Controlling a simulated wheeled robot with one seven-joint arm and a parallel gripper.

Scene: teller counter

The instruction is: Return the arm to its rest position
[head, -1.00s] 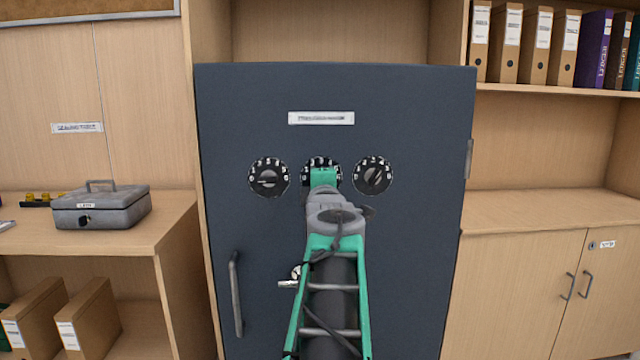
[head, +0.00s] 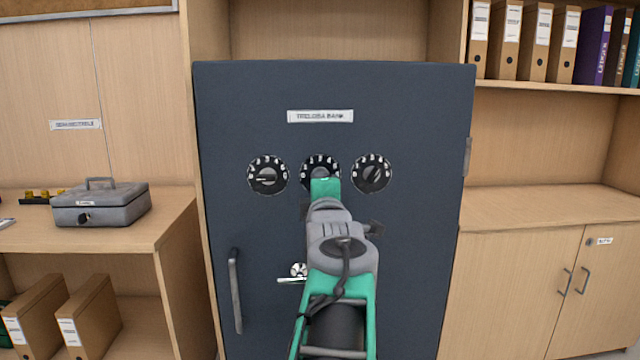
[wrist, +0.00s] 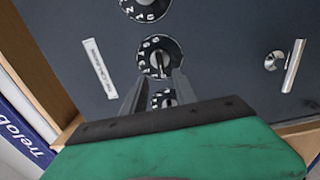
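My arm (head: 345,255) reaches up in front of the dark blue safe door (head: 415,230) in the head view. Its green wrist part (head: 325,188) covers the lower part of the middle dial (head: 320,162). My gripper's fingers are hidden behind it there. In the wrist view my gripper (wrist: 160,76) is open and empty, its two dark fingers apart, with a dial (wrist: 158,55) seen between and beyond them. The left dial (head: 267,174) and right dial (head: 371,173) are in clear view in the head view. The fingers look apart from the door.
The safe door has a long handle (head: 235,290) and a small round fitting with a lever (head: 298,270). A grey cash box (head: 100,205) stands on the left counter. A right counter (head: 540,210) is clear, with binders (head: 535,40) on the shelf above.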

